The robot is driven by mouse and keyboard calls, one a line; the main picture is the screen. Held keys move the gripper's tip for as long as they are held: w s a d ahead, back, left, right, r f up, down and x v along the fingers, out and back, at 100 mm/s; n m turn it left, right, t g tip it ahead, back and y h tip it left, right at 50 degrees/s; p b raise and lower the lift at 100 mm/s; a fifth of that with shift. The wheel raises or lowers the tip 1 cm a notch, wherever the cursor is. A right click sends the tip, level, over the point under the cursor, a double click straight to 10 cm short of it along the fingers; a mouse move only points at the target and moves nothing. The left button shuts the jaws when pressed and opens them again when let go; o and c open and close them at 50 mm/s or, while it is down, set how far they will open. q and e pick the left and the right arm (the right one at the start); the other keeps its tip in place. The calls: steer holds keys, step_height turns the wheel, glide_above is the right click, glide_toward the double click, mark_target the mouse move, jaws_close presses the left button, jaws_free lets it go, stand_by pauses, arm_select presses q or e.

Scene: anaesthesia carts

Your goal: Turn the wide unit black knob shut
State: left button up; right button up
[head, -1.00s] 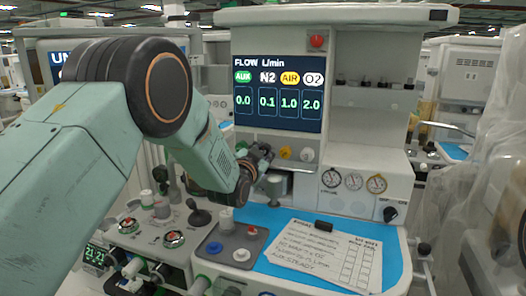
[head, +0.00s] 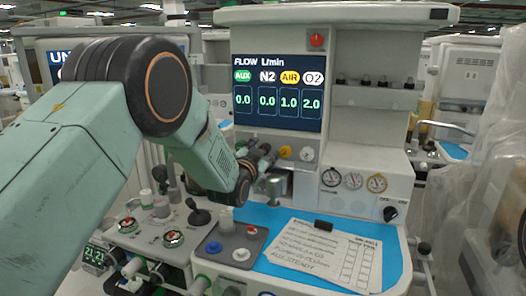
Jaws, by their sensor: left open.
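The wide unit (head: 365,130) stands in the middle, with a flow screen (head: 278,95) reading AUX 0.0, N2 0.0, AIR 1.0 and O2 2.0. Below the screen a yellow knob (head: 285,152) and a white knob (head: 307,154) show in a row. My left gripper (head: 266,158) is at the left part of this row, under the N2 column, its open fingers pointing at the panel. The black knob there is hidden or cannot be told apart from the dark fingers. My right gripper is out of view.
Three round gauges (head: 353,181) and a dark switch knob (head: 390,213) are at the right. A blue worktop (head: 392,262) below carries a paper sheet (head: 318,252) and a grey tray (head: 233,238). Lever controls (head: 198,215) stand at the left.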

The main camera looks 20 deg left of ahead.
arm_select(q)
steer(key=shift+s, duration=0.1)
steer(key=s, duration=1.2)
steer(key=shift+a, duration=0.15)
steer(key=shift+w, duration=0.15)
